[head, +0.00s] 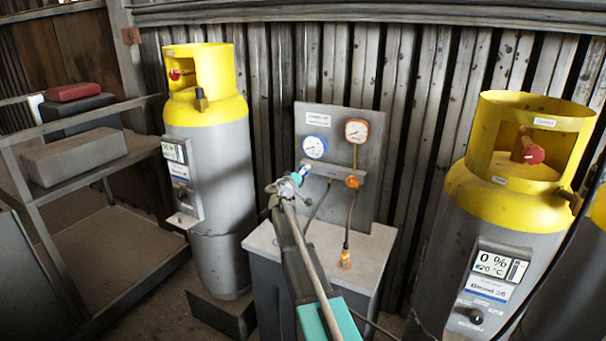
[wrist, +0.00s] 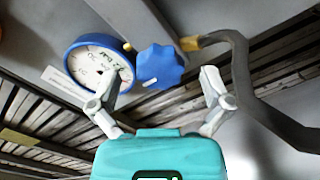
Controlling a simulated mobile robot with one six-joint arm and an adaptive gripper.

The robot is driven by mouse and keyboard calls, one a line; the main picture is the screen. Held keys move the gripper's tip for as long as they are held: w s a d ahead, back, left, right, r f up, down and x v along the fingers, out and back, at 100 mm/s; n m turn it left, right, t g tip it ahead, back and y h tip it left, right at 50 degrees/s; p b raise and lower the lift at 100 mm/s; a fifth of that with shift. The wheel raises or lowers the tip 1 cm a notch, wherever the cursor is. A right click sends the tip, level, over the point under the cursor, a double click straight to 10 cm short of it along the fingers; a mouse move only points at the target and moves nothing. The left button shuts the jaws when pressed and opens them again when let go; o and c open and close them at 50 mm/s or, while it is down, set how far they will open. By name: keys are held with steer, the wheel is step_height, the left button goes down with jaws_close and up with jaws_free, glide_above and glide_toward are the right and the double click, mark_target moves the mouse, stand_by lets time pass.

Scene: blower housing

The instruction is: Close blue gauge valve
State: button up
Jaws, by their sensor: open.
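The blue gauge (head: 315,147) is on the left of the grey panel (head: 341,118) in the head view. Its white dial also shows in the wrist view (wrist: 101,68). The blue valve knob (wrist: 160,66) sits right of the gauge in the wrist view; in the head view the knob (head: 304,169) is partly hidden by my gripper. My gripper (head: 288,186) is at the knob in the head view. In the wrist view its fingers (wrist: 158,88) are spread, with the knob beyond and between their tips. I cannot tell whether either finger touches it.
An orange gauge (head: 356,131) and orange valve knob (head: 352,181) are close on the right. A dark hose (wrist: 258,85) with a brass fitting runs right of the blue knob. Yellow-topped cylinders (head: 207,150) (head: 519,185) stand on both sides. A shelf (head: 118,240) is at the left.

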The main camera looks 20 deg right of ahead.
steer(key=v, duration=1)
steer(key=shift+s+a, duration=0.2)
steer(key=shift+s, duration=0.05)
steer(key=s+a+f+m+g+y+p, duration=0.1)
steer(key=s+a+f+g+y+p, duration=0.2)
steer(key=s, duration=0.5)
steer(key=s+a+f+m+g+y, duration=0.2)
steer(key=s+f+g, duration=0.3)
steer(key=s, duration=0.4)
steer(key=s+a+f+n+g+y+p, duration=0.2)
steer(key=s+a+y, duration=0.7)
steer(key=s+a, duration=0.5)
step_height(320, 180, down, 2)
steer(key=s+g+p, duration=0.1)
steer(key=s, duration=0.1)
steer(key=shift+s+a+f, duration=0.2)
steer(key=shift+s+a, duration=0.05)
steer(key=shift+s, duration=0.05)
